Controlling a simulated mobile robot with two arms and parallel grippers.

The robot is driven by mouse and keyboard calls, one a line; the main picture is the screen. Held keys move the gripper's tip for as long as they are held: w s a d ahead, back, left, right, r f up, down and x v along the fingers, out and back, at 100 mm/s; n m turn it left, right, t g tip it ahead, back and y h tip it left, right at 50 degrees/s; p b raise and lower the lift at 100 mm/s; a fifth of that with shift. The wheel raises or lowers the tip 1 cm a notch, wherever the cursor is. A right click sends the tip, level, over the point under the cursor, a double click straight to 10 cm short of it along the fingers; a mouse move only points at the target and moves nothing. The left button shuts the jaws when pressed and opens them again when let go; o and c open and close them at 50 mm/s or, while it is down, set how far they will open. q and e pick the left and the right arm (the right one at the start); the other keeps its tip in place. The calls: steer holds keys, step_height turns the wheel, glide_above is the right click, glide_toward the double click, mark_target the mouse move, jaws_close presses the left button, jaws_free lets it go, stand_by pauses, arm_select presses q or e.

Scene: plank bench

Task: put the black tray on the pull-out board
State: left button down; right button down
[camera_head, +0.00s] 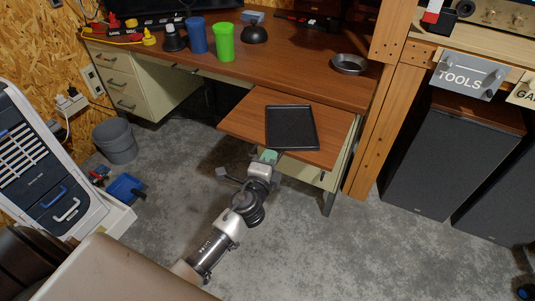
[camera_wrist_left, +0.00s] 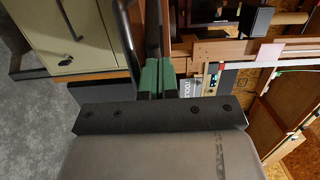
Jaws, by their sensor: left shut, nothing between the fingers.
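The black tray (camera_head: 291,128) is a shallow rectangle with a raised rim. It lies flat on the wooden pull-out board (camera_head: 243,118), toward the board's right part, below the desk top. My left gripper (camera_head: 268,156) is at the board's front edge, just short of the tray's near left corner, and looks apart from it. Its green fingertips are together and empty, which also shows in the left wrist view (camera_wrist_left: 157,78). A dark strip beside the fingers in that view is too unclear to name. My right gripper is not in view.
The brown desk (camera_head: 290,72) carries a blue cup (camera_head: 196,36), a green cup (camera_head: 224,43), a black bowl (camera_head: 254,34) and a metal dish (camera_head: 348,64). A wooden post (camera_head: 376,130) and a black speaker (camera_head: 450,155) stand right of the board. The board's left part is bare.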

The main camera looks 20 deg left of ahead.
mark_target(267, 138)
arm_select(q)
steer(key=shift+w+a, duration=0.35)
steer(key=shift+a, duration=0.05)
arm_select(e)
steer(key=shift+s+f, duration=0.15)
arm_select(q)
steer(key=shift+w+a, duration=0.9)
steer(key=shift+a, duration=0.25)
steer(key=shift+w+a, duration=0.15)
steer(key=shift+a, duration=0.05)
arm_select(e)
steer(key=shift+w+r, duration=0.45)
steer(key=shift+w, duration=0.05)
